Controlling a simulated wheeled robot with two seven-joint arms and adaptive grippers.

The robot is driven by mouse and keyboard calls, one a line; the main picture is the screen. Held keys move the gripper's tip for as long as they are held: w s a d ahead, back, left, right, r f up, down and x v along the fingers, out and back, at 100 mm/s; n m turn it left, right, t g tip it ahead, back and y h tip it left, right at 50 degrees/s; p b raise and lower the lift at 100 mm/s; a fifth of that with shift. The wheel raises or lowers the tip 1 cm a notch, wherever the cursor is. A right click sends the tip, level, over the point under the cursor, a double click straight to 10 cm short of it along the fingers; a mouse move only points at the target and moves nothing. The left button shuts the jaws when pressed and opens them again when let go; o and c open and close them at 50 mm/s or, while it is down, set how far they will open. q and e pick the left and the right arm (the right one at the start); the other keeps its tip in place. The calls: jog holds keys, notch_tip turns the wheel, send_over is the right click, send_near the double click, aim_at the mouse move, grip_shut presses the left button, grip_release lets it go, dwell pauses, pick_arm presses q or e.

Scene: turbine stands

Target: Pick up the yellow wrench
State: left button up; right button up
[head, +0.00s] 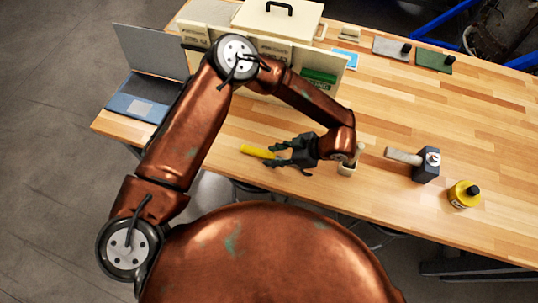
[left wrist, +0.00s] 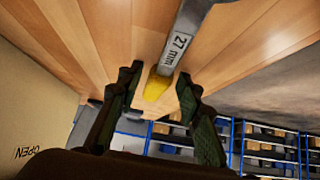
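The yellow wrench (head: 257,151) lies on the wooden table near its front edge; in the head view only a yellow part shows, left of my left gripper (head: 277,154). In the left wrist view the wrench has a grey shaft marked "27 mm" (left wrist: 178,45) and a yellow end (left wrist: 157,87). My left gripper (left wrist: 158,80) is open there, one finger on each side of the yellow end, with visible gaps. I cannot tell how high the fingers are above the table. My right gripper is not in view.
A small cup (head: 346,169) stands close right of the left gripper. A laptop (head: 143,106) and a cream organizer (head: 341,73) are behind. The table's right middle is clear.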

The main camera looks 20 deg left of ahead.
pick_arm(q)
grip_shut()
jog(key=shift+r, duration=0.15)
dwell(0.5)
jog(key=shift+r, duration=0.2)
jog(key=r, duration=0.3)
jog(key=shift+s+r, duration=0.15)
jog(key=shift+s, duration=0.1)
jog(key=s+d+r, duration=0.3)
jog(key=s+r, duration=0.6)
jog(key=s, duration=0.4)
jog(key=shift+s, duration=0.1)
